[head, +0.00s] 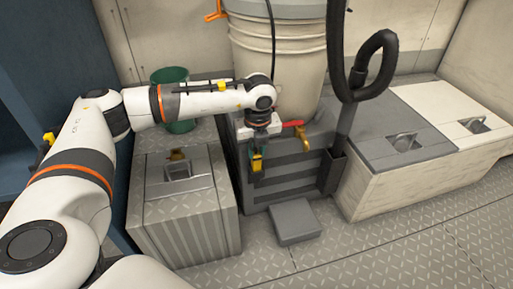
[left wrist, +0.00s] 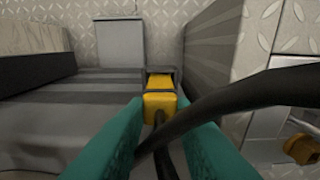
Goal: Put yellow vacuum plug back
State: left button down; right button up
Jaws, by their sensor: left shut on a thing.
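The yellow plug (left wrist: 160,97) sits between the two teal fingers of my left gripper (left wrist: 158,118) in the left wrist view, with a black cable running from it toward the camera. My left gripper is shut on it. The plug's far end is at a dark bracket (left wrist: 163,71); I cannot tell how deep it sits in it. In the head view my left gripper (head: 257,150) points down at the left front of the grey ribbed unit (head: 290,182), with the yellow plug (head: 257,163) just below it. My right gripper is not in view.
A large cream bucket (head: 275,65) stands behind the gripper, with a red-handled brass tap (head: 301,137) beside it. A black hose (head: 375,70) hangs to the right. A grey metal box (head: 180,215) stands left, a low grey block (head: 294,221) in front. A green bucket (head: 172,76) is behind my arm.

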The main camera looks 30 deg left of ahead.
pick_arm(q)
jog(key=shift+f, duration=0.1)
jog(key=shift+s, duration=0.1)
jog(key=shift+s+f, duration=0.1)
jog(key=shift+f, duration=0.2)
dwell(0.4)
jog(key=c, duration=1.1)
grip_release()
jog(key=shift+c, duration=0.2)
